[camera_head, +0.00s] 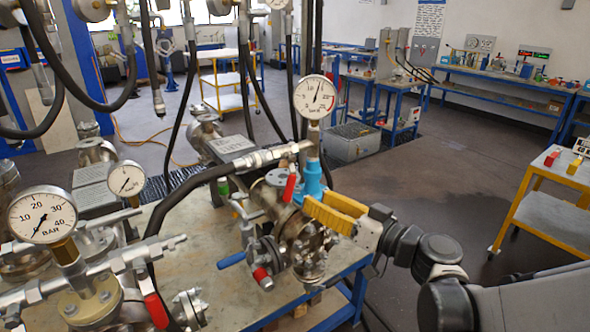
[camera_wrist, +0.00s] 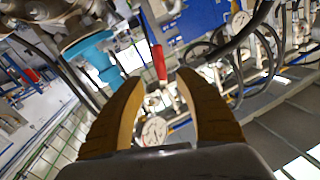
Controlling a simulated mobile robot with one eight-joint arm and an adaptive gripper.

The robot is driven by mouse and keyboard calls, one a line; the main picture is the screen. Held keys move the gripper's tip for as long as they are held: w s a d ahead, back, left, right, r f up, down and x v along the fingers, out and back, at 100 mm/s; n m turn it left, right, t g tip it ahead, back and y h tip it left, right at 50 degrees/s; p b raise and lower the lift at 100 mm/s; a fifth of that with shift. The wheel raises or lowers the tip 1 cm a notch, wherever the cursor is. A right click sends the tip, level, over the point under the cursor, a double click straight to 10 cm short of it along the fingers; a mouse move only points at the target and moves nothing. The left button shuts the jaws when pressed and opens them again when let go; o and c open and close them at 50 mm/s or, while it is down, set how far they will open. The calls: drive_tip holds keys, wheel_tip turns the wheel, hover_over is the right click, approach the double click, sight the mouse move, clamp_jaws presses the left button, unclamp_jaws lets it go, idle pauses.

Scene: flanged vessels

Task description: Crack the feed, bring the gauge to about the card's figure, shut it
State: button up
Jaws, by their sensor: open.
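The nearest vessel on the bench carries a round white gauge (camera_head: 314,97) with its needle pointing up and slightly right; its figures are too small to read. A red lever (camera_head: 290,187) hangs from the silver valve line below it, and a red lever shows between my fingertips in the wrist view (camera_wrist: 158,62). My gripper (camera_head: 309,208) has yellow fingers, open and empty, beside the blue fitting (camera_head: 312,180); it also shows in the wrist view (camera_wrist: 160,80). I cannot tell which valve is the feed, nor read a card with a figure.
A large gauge (camera_head: 43,216) marked BAR, its needle near zero, and a smaller gauge (camera_head: 126,178) stand at left. Another red lever (camera_head: 156,310) is at front. A blue handle (camera_head: 231,260) juts from the vessel's front. Black hoses hang behind. Floor (camera_head: 440,190) at right is clear.

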sight(293, 188)
drive_tip(key=b+x, duration=0.2)
drive_tip(key=x, duration=0.7)
drive_tip(key=shift+a, duration=0.1)
clamp_jaws()
